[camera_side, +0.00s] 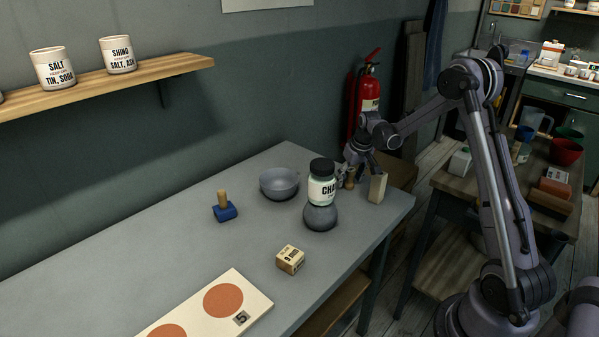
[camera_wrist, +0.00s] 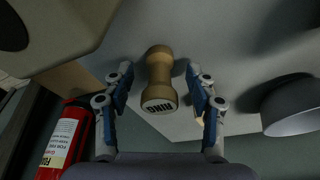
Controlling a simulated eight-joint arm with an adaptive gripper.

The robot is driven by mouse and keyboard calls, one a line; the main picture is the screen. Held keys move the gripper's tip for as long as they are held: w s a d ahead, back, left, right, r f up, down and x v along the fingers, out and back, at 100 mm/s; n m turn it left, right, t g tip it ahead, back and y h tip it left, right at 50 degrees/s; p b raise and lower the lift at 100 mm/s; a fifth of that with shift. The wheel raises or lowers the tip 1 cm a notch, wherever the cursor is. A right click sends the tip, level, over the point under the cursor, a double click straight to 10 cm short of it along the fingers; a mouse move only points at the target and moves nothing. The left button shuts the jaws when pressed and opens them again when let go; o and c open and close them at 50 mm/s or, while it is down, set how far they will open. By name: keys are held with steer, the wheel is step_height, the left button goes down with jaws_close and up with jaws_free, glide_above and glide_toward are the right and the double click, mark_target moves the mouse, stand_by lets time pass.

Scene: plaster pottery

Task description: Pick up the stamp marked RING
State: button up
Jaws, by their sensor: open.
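A turned wooden stamp (camera_wrist: 159,75), narrow at the waist, stands between my gripper's fingers in the wrist view. Its pale end disc carries small dark upside-down lettering that seems to read RING. My gripper (camera_wrist: 159,72) is open, one finger on each side of the stamp, with a visible gap on both sides. In the side view my gripper (camera_side: 358,158) is at the table's far right end, just above the stamp (camera_side: 349,182).

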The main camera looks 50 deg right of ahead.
steer(key=c, duration=1.1)
